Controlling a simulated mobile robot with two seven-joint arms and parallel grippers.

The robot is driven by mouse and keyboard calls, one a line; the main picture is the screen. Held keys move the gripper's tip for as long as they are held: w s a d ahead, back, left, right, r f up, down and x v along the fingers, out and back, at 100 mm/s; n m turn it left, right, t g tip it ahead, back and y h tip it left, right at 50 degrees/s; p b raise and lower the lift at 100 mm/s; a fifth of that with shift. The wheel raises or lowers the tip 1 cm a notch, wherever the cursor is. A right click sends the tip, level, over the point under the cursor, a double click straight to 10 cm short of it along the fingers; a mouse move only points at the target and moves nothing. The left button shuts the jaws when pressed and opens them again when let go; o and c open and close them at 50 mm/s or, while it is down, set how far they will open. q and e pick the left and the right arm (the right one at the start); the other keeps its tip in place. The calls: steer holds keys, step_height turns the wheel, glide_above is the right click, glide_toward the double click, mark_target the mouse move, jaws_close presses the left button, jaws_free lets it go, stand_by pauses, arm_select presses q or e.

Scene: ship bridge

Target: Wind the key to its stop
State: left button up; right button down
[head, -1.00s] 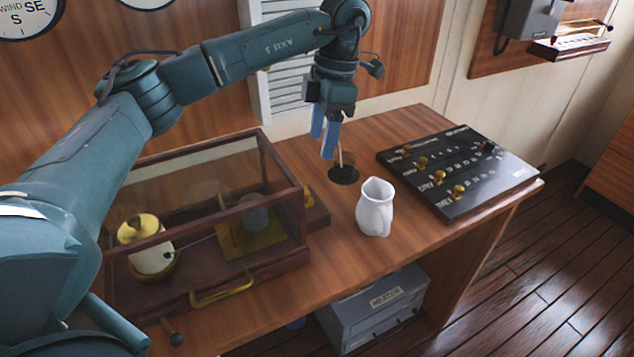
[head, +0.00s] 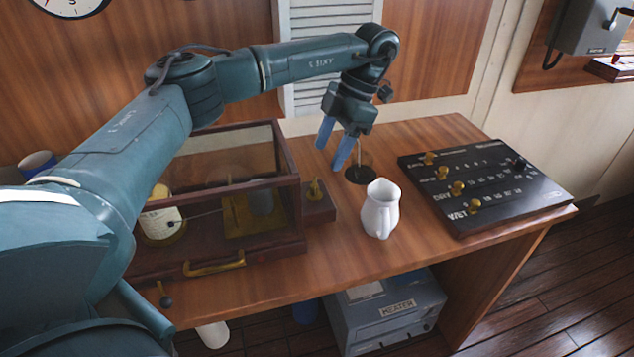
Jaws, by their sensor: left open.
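A small brass key (head: 314,190) stands upright on a wooden block (head: 319,208) at the right end of a glass-sided instrument case (head: 290,220). Inside the case are a pale drum with a brass top (head: 160,222), a thin pen arm and a brass plate (head: 240,222). My left gripper (head: 331,156) is open and empty, its blue fingers pointing down above and slightly right of the key, apart from it. My left arm crosses in front of the case's left part and hides some of it. My right gripper is not in view.
A white jug (head: 380,209) stands right of the block. Behind it is a dark round base (head: 360,175) with a thin upright stem, close to the gripper. A black panel with brass knobs (head: 485,187) lies at the desk's right. A grey heater box (head: 390,318) is underneath.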

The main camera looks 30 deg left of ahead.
mark_target(317, 185)
arm_select(q)
steer(key=b+x, duration=0.1)
steer(key=x, duration=0.7)
steer(key=c, duration=1)
